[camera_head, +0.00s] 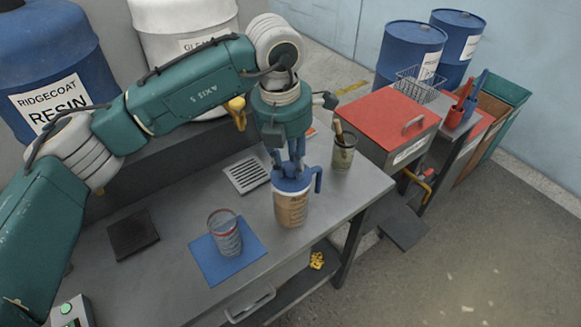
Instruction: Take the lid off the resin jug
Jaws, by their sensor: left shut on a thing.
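The resin jug (291,209) stands upright on the grey workbench, a see-through vessel with tan contents and dark markings on its side. Its blue lid (291,183) sits on top of it, and a blue handle (318,180) sticks out at the right. My left gripper (288,171) reaches down from above and is shut on the top of the lid. The fingertips are small in the picture and partly merge with the blue lid. My right gripper is not in view.
A clear cup (225,233) stands on a blue mat (248,250) left of the jug. A tin with brushes (343,152) stands behind right. A metal grate (246,174) and a dark square pad (132,234) lie on the bench. A red-topped box (385,115) stands beyond the bench.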

